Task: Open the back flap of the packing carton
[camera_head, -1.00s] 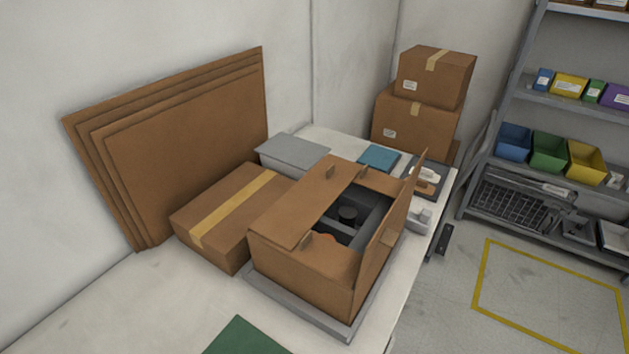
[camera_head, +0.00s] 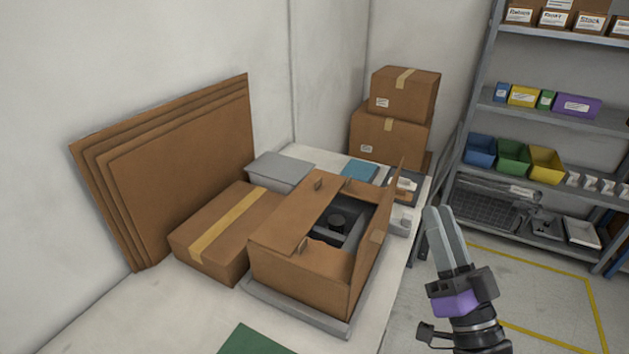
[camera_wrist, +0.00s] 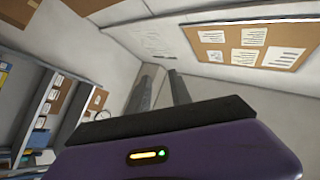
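The packing carton (camera_head: 305,285) stands on a grey tray (camera_head: 300,312) on the white table. Its right long flap (camera_head: 373,243) stands upright. Its left long flap (camera_head: 305,215), towards the wall, lies nearly flat over part of the opening. The near short flap (camera_head: 325,257) also lies about flat. Dark parts (camera_head: 338,226) show inside. I cannot tell for sure which flap is the back one. My gripper (camera_head: 442,212) is raised to the right of the carton, clear of it, fingers upward. In the wrist view its fingers (camera_wrist: 162,80) are apart with nothing between them.
A taped carton (camera_head: 225,232) sits left of the packing carton, and flat cardboard sheets (camera_head: 180,165) lean on the wall. A grey box (camera_head: 280,172) and two stacked cartons (camera_head: 390,135) stand behind. Shelving (camera_head: 540,120) is at the right. The front table is mostly clear.

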